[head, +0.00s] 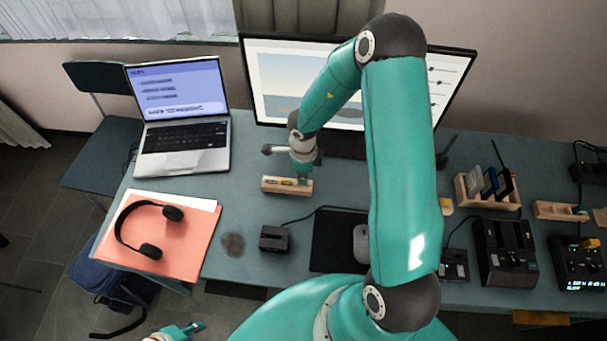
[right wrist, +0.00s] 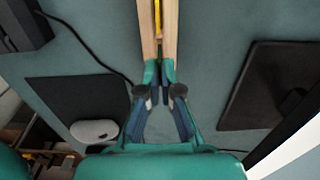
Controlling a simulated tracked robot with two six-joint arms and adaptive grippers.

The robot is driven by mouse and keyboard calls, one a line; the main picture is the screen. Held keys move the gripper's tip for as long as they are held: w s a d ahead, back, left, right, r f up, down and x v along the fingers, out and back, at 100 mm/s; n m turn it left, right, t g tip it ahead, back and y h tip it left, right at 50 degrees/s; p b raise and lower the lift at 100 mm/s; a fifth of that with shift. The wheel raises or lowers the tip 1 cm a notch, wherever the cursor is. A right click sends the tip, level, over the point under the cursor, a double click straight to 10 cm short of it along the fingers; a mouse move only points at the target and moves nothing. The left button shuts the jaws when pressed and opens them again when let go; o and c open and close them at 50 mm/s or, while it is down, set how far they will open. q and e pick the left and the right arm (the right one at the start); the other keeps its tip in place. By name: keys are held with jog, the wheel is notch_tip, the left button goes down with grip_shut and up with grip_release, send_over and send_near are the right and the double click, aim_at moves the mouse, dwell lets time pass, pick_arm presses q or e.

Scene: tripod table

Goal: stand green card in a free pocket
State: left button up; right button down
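I cannot make out a green card clearly in either view. A small wooden holder (head: 273,187) with a yellow strip in its groove stands on the desk, left of the monitor's foot. It also shows in the right wrist view (right wrist: 171,30). My right gripper (head: 303,181) is down at the right end of this holder. Its fingertips (right wrist: 160,72) are close together there, and I cannot tell if something thin is between them. A wooden rack (head: 490,204) at the right has grey, blue and black cards standing in it. My left gripper (head: 188,329) is low at the left, partly cut off.
A laptop (head: 183,138), orange folder (head: 190,240) and headphones (head: 150,250) are at the left. A mouse (head: 361,243) lies on a black mat. Black devices (head: 504,252) stand in front of the rack. Another wooden holder (head: 558,211) is to its right.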

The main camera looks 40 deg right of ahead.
jog(key=shift+f+b, duration=0.55)
jog(key=shift+f, duration=0.55)
jog(key=c, duration=1.2)
grip_release()
jog(key=shift+c, duration=0.2)
jog(key=shift+r, duration=0.1)
notch_tip(320, 180, up, 12)
